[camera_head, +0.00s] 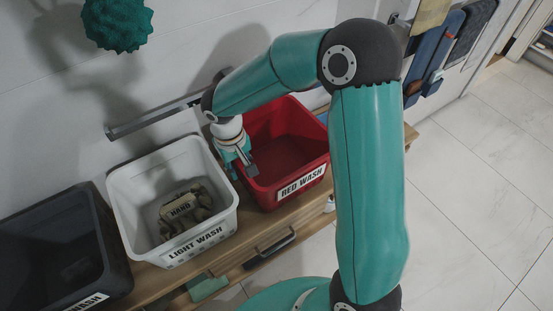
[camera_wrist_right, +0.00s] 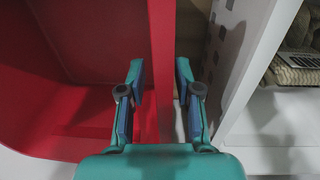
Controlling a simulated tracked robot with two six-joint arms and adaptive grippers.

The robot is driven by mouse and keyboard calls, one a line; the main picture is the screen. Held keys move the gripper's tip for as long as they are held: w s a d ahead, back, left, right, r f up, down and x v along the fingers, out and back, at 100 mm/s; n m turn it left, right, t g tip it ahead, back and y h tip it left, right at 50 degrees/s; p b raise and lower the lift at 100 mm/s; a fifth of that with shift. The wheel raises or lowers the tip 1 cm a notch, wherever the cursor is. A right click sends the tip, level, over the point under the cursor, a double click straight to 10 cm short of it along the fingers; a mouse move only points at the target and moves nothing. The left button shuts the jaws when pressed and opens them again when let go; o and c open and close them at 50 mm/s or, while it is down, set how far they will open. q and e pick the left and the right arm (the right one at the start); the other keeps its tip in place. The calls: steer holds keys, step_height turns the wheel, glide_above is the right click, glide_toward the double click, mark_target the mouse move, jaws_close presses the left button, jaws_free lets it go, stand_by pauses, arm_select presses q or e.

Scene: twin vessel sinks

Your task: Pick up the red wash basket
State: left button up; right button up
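The red wash basket (camera_head: 285,122) stands on the wooden bench, upright, with a "RED WASH" label on its front; it looks empty where I can see inside. My right gripper (camera_head: 243,165) is at its left wall, beside the white basket. In the right wrist view the gripper (camera_wrist_right: 160,76) is open, and the red basket (camera_wrist_right: 105,45) has its wall running between the two fingers. One finger is on the basket's inner side, the other in the gap towards the white basket. Neither finger is clearly pressed on the wall. My left gripper is not in view.
The white "LIGHT WASH" basket (camera_head: 122,200) stands close on the left, holding a folded cloth (camera_head: 183,212). A dark basket (camera_head: 112,262) is further left. The bench (camera_head: 262,232) has drawers below. A wall rail (camera_head: 150,119) runs behind the baskets. Tiled floor is clear at right.

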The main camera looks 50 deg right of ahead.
step_height(320, 180, down, 2)
steer(key=shift+f, duration=0.2)
jaws_close()
